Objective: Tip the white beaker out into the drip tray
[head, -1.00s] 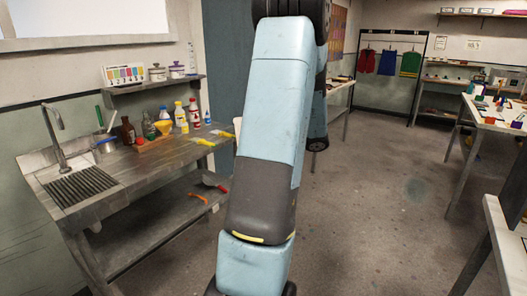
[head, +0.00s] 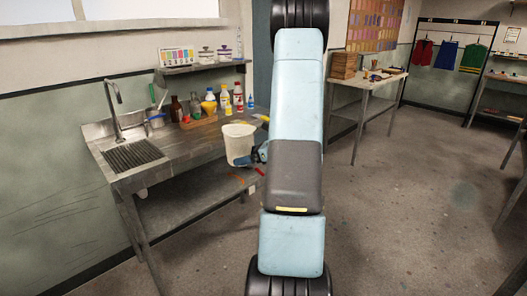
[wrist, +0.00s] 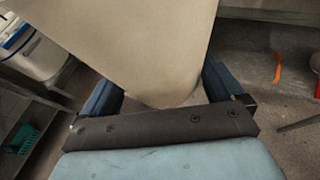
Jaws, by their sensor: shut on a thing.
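The white beaker (head: 238,147), a wide pale pail-like vessel, shows in the head view just left of my arm, in front of the bench's right end. It looks about upright, and I cannot make out what is in it. My gripper (head: 260,154) is shut on its right side. In the wrist view the beaker (wrist: 145,45) fills the top middle between the blue fingers of my gripper (wrist: 162,92). A dark ribbed tray (head: 132,156), which looks like the drip tray, lies by the tap at the bench's left end, apart from the beaker.
The metal bench (head: 185,148) carries several bottles (head: 210,103) along its back, by the wall. An orange thing (wrist: 278,67) lies below on the lower shelf. A white bucket (wrist: 35,50) and a green basket (wrist: 22,138) show in the wrist view. The floor (head: 400,200) at right is clear.

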